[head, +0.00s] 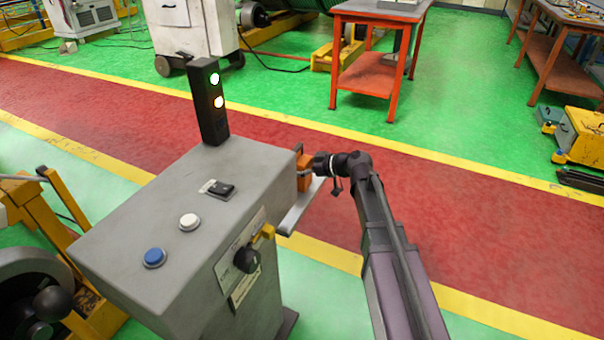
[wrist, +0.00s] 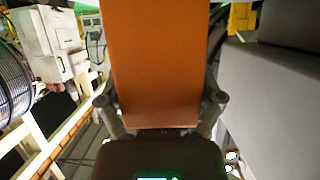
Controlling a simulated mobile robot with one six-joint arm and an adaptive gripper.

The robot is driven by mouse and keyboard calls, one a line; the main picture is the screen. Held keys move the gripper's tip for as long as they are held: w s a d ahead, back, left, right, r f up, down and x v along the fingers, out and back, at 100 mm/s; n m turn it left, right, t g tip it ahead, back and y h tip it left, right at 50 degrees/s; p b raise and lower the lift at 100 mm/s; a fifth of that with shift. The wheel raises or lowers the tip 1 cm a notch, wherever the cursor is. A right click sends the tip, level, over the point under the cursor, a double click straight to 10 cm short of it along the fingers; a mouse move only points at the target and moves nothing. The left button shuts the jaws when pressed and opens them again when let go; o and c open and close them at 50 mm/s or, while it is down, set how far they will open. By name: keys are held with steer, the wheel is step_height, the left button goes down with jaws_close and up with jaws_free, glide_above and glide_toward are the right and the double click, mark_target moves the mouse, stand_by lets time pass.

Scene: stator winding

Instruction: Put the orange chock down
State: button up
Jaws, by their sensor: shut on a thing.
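The orange chock (head: 304,172) is at the right side of the grey console, just above a pale grey ledge (head: 301,207) that sticks out there. I cannot tell whether it touches the ledge. In the wrist view the chock (wrist: 155,60) fills the middle, its large orange face running up out of the frame. My gripper (head: 314,167) reaches it from the right and is shut on it. In the wrist view one finger of my gripper (wrist: 160,108) shows at each side of the chock's near end.
The grey console (head: 180,200) stands close left of the chock, with a blue button (head: 154,257), a white button (head: 189,222), a black knob (head: 246,260) and a lit signal tower (head: 208,100). An orange table (head: 375,70) stands behind. The red walkway (head: 450,220) is clear.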

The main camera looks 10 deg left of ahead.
steer(key=shift+f, duration=0.4)
steer(key=o, duration=1)
steer(key=shift+r, duration=0.15)
steer(key=shift+r, duration=0.1)
steer(key=shift+s+d+r, duration=0.15)
steer(key=shift+d, duration=0.2)
steer(key=p+v, duration=0.4)
steer(key=v, duration=0.7)
